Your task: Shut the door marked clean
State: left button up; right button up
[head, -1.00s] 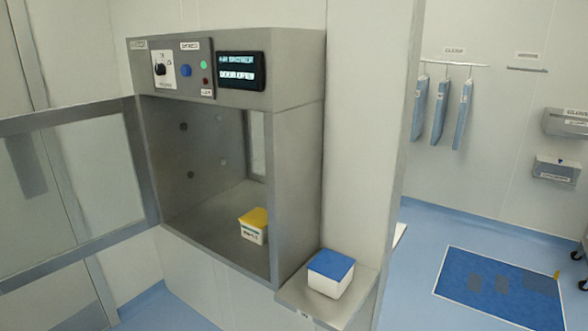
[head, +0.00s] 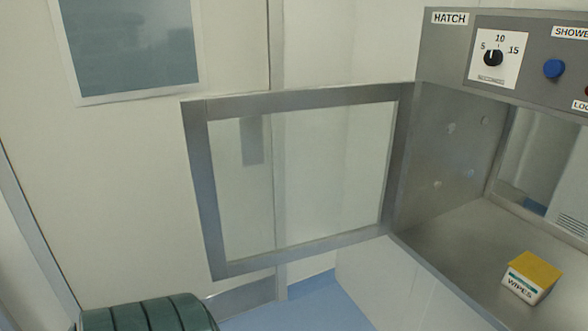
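A framed glass door (head: 298,263) stands wide open, swung out to the left of the steel hatch (head: 445,170). It joins the hatch at the hatch's left front edge. Its grey metal frame surrounds a clear pane. I can read no "clean" mark on it; the label I can read above the opening says HATCH. A small white box with a yellow lid, marked WIPES (head: 530,277), sits inside the hatch on its floor. Neither of my grippers is in view.
The control panel above the opening has a timer dial (head: 494,58) and a blue button (head: 554,69). A dark green ribbed object (head: 150,314) is cut off at the bottom left. A wall with a window (head: 130,42) stands behind the door. Blue floor shows below.

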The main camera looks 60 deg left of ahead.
aim_at(196, 112)
jog(key=j+z, duration=0.1)
jog(key=j, duration=0.45)
jog(key=k+j+z, duration=0.15)
jog(key=j, duration=0.35)
jog(key=j+z, duration=0.1)
jog(key=j, duration=0.45)
jog(key=k+j+z, duration=0.15)
jog(key=j, duration=0.85)
jog(key=k+j+z, duration=0.1)
jog(key=j, duration=0.4)
jog(key=j+z, duration=0.1)
jog(key=j, duration=0.4)
jog(key=k+j, duration=0.15)
jog(key=j, duration=0.35)
